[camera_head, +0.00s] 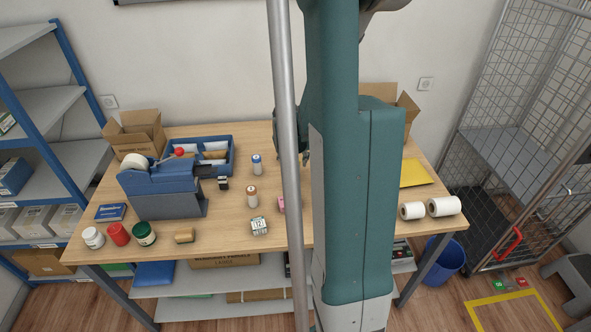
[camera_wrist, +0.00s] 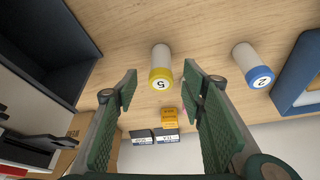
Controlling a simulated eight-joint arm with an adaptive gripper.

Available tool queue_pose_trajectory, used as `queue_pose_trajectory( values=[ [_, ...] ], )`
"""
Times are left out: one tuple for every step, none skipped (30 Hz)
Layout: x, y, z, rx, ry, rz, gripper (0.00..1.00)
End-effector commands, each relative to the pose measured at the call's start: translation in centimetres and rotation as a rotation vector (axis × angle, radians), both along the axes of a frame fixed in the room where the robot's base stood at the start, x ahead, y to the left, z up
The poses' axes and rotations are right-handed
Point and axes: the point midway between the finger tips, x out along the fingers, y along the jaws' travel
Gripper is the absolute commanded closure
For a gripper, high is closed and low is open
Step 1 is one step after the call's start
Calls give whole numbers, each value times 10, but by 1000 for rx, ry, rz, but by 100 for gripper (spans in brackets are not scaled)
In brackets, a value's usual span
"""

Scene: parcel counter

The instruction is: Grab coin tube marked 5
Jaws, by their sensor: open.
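The coin tube marked 5 (camera_wrist: 161,75) has a yellow end cap and a pale body in the wrist view. It is just beyond and between the fingertips of my gripper (camera_wrist: 161,88), which is open with green-padded fingers. I see no contact between fingers and tube. A second coin tube marked 2 (camera_wrist: 253,68) has a blue end and is to the right, outside the right finger. In the head view a blue-capped tube (camera_head: 257,165) and a brown-capped tube (camera_head: 251,197) stand on the table. The tube marked 5 is not visible there; my arm covers part of the table.
In the wrist view a dark open bin (camera_wrist: 45,50) is at left and a blue tray edge (camera_wrist: 290,75) at right. A small yellow-orange box (camera_wrist: 167,118) is beyond the fingers. In the head view a blue tape dispenser (camera_head: 160,190) and white rolls (camera_head: 444,206) rest on the table.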

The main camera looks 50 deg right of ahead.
Motion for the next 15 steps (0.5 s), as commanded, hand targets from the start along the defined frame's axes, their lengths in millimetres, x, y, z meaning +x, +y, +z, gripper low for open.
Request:
queue_pose_trajectory(
  values=[
    [1, -1, -3, 0, 0, 0, 59],
    [1, -2, -5, 0, 0, 0, 59],
    [2, -3, -7, 0, 0, 0, 59],
    [2, -3, -9, 0, 0, 0, 59],
    [2, -4, -11, 0, 0, 0, 59],
    [3, -5, -13, 0, 0, 0, 59],
    [3, -5, -15, 0, 0, 0, 59],
    [3, -6, -16, 0, 0, 0, 59],
    [4, -6, -18, 0, 0, 0, 59],
    [4, -7, -19, 0, 0, 0, 59],
    [4, -7, -19, 0, 0, 0, 59],
    [4, -7, -20, 0, 0, 0, 59],
    [4, -7, -20, 0, 0, 0, 59],
    [4, -7, -20, 0, 0, 0, 59],
    [4, -7, -20, 0, 0, 0, 59]
  ],
)
